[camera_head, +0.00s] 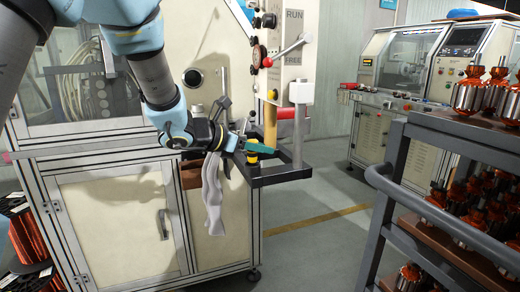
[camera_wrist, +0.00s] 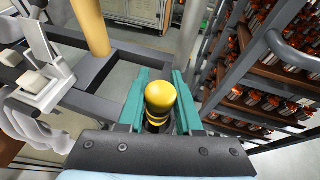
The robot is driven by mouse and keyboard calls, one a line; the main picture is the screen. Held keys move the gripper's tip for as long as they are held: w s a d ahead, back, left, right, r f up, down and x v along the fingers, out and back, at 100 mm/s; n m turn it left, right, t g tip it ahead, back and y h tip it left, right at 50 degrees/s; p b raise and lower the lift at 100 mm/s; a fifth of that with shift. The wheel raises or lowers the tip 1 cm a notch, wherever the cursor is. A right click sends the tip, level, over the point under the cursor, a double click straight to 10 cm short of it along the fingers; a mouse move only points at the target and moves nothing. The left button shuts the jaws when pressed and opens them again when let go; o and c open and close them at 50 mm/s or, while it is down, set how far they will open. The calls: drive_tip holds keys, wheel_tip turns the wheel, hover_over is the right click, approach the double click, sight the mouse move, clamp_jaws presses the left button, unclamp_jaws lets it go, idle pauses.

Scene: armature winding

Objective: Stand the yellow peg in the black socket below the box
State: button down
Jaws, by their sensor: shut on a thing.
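The yellow peg (camera_wrist: 160,97) has a rounded top and black bands lower down. My gripper (camera_wrist: 158,105) is shut on it, with a teal finger on each side. In the head view, the peg (camera_head: 252,157) shows below the teal fingers of my gripper (camera_head: 257,147) and looks roughly upright. It is over or at the left part of a black frame (camera_head: 285,178) below the box (camera_head: 290,40) marked RUN and FREE. I cannot make out the black socket. The peg's lower end is hidden, so I cannot tell whether it is seated.
A thicker yellow post (camera_head: 270,122) rises from the frame close by, and a pale grey post (camera_head: 299,125) stands right of it. Grey cloth-like pieces (camera_head: 212,190) hang left of the frame. A rack (camera_head: 440,150) of orange armatures stands at right. Floor between is clear.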

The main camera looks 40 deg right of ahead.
drive_tip(key=shift+f+b, duration=1.05)
drive_tip(key=shift+b, duration=0.35)
idle(0.4)
drive_tip(key=c, duration=0.5)
unclamp_jaws()
drive_tip(key=shift+a, duration=0.1)
